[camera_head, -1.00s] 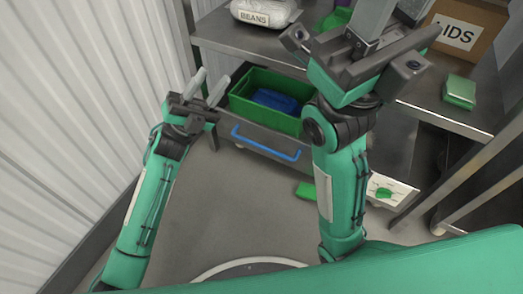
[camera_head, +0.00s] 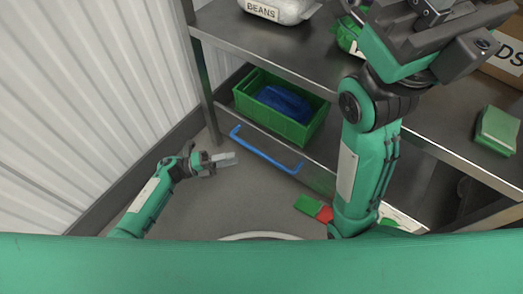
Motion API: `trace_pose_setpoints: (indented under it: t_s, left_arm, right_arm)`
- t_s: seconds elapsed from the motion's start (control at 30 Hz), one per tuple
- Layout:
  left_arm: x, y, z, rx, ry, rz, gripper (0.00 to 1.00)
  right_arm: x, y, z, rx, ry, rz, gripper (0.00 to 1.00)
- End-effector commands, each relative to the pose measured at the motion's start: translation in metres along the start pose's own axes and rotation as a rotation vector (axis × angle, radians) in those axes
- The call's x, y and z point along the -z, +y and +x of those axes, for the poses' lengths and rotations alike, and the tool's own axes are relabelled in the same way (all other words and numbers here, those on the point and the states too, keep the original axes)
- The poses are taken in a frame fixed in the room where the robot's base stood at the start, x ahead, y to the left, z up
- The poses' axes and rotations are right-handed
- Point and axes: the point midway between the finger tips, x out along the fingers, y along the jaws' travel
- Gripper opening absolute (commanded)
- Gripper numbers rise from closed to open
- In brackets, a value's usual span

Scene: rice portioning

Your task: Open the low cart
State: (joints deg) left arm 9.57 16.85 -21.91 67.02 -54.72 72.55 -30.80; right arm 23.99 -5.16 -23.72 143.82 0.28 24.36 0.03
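The low cart (camera_head: 222,122) stands under the steel table, with a blue bar handle (camera_head: 262,153) along its front. A green bin (camera_head: 290,128) holding a dark blue item (camera_head: 284,102) sits on it. My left gripper (camera_head: 232,159) is low over the floor, just in front of the left end of the handle and apart from it. Its pale fingers overlap edge-on, so their gap cannot be judged. My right gripper (camera_head: 436,10) is high above the table at the upper right; its fingertips are cut off or hidden.
A bag labelled BEANS (camera_head: 275,10) and a green packet (camera_head: 497,130) lie on the steel table (camera_head: 318,62). A cardboard box (camera_head: 508,62) stands at the right. Green and red pieces (camera_head: 309,205) lie on the floor. A ribbed white wall (camera_head: 90,90) bounds the left.

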Motion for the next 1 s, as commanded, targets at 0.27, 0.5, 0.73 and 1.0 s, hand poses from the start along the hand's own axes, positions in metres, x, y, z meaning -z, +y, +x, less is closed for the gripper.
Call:
trace_pose_setpoints:
  t_s: [0.27,0.5,0.73,1.0]
  left_arm:
    - [0.001,0.003,0.061,0.003,0.001,0.001,0.36]
    - [0.000,0.001,0.094,0.002,-0.002,0.000,0.36]
    - [-0.001,-0.001,0.102,0.001,-0.001,0.000,0.36]
    - [-0.001,-0.001,0.101,0.001,-0.001,0.000,0.18]
  right_arm:
    - [0.006,0.001,0.002,-0.011,0.032,0.007,0.36]
    - [0.010,0.002,0.005,-0.020,0.046,0.013,0.36]
    - [0.010,0.002,0.009,-0.017,0.051,0.011,0.36]
    - [0.011,0.003,0.010,-0.020,0.054,0.011,0.36]
